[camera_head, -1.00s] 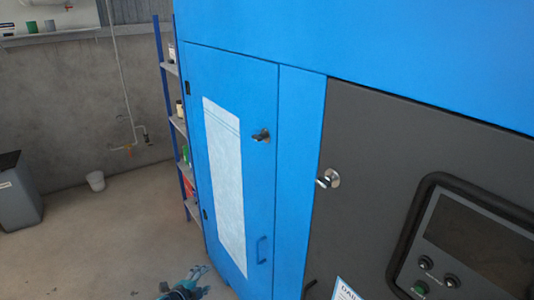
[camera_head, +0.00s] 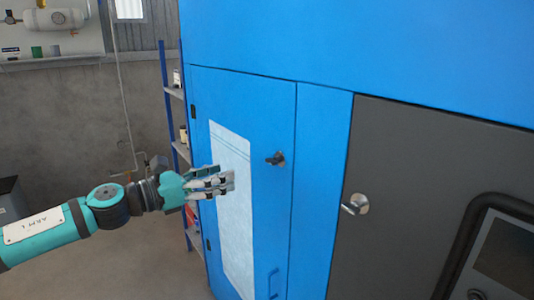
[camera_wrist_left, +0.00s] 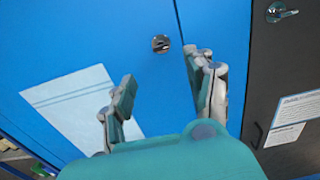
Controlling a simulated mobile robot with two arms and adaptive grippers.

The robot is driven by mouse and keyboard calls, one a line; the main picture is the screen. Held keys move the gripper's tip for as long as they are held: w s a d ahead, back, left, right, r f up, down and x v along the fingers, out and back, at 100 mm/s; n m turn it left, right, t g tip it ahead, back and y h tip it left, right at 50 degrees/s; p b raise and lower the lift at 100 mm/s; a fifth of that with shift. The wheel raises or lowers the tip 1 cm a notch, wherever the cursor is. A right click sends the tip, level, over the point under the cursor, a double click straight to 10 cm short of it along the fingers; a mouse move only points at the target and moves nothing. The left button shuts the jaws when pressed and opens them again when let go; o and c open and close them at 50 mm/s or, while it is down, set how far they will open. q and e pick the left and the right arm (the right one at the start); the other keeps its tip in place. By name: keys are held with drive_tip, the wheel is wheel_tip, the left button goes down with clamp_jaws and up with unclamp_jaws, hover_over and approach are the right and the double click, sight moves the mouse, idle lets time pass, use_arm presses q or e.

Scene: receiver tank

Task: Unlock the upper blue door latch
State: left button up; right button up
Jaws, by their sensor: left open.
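The blue door (camera_head: 272,110) stands closed, with a white sheet on it. Its upper latch (camera_head: 275,159) is a small dark handle near the door's right edge. In the left wrist view the left gripper (camera_wrist_left: 160,75) is open and empty. My right gripper is in no view.
A silver latch (camera_head: 355,204) sits on the dark grey panel (camera_head: 410,160) to the right, by a screen. A lower blue door handle (camera_head: 273,284) is below. A shelf (camera_head: 176,95) stands left of the cabinet. Floor at the left is clear.

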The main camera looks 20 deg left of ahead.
sight(268, 161)
use_arm(q)
drive_tip(key=p+x, duration=0.3)
drive_tip(key=x, duration=0.9)
drive_tip(key=shift+d+r+p, duration=0.1)
drive_tip(key=shift+p, duration=0.25)
drive_tip(key=shift+w+d, duration=0.45)
drive_tip(key=shift+w, duration=0.1)
drive_tip(key=shift+c, duration=0.3)
clamp_jaws()
